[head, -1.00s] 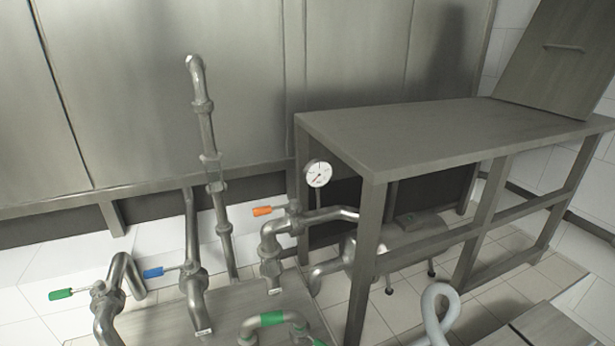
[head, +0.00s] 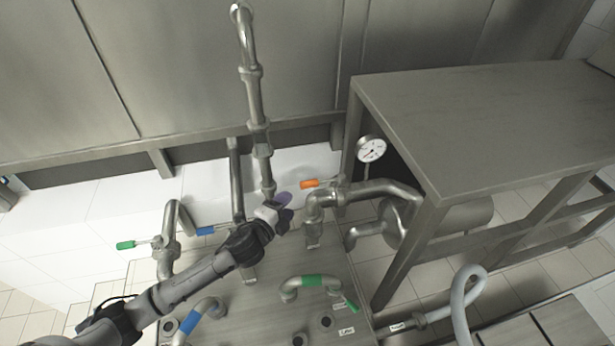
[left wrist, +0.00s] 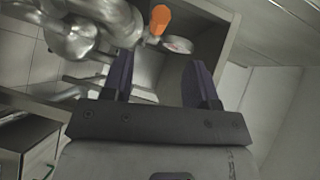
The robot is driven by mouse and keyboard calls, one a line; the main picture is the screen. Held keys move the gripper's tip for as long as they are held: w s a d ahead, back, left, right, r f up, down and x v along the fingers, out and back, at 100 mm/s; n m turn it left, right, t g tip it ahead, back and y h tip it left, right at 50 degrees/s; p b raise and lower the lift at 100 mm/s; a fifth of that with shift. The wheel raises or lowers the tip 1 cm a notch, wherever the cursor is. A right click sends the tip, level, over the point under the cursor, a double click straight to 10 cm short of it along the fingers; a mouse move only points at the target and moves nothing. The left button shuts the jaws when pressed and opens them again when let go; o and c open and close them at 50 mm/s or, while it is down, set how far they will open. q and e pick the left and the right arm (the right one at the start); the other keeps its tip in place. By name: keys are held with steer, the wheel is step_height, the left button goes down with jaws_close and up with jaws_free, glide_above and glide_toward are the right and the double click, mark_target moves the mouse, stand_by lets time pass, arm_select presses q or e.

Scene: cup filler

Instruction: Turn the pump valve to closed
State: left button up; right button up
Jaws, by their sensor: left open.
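Three coloured valve handles show in the head view: orange (head: 309,183), blue (head: 206,230) and green (head: 126,245). No label tells which is the pump valve. My left gripper (head: 285,207) is open, a little left of and below the orange handle in the picture. In the left wrist view, the open fingers (left wrist: 161,78) have nothing between them. The orange handle (left wrist: 160,19) shows beyond them, apart from both fingers. My right gripper is out of view.
A round gauge (head: 371,149) stands right of the orange handle. A steel table (head: 470,105) fills the right side. A tall vertical pipe (head: 256,110) rises behind my gripper. Green-banded (head: 312,281) and blue-banded (head: 190,322) pipes lie below.

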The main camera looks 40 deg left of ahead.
mark_target(305, 188)
arm_select(q)
steer(key=w, duration=0.4)
steer(key=w+a+f, duration=0.1)
steer(key=w, duration=0.3)
steer(key=w+p, duration=0.1)
steer(key=w, duration=0.2)
steer(key=shift+w+a+f, duration=0.15)
steer(key=shift+w+f, duration=0.2)
steer(key=shift+w, duration=0.05)
steer(key=shift+c, duration=0.2)
jaws_close()
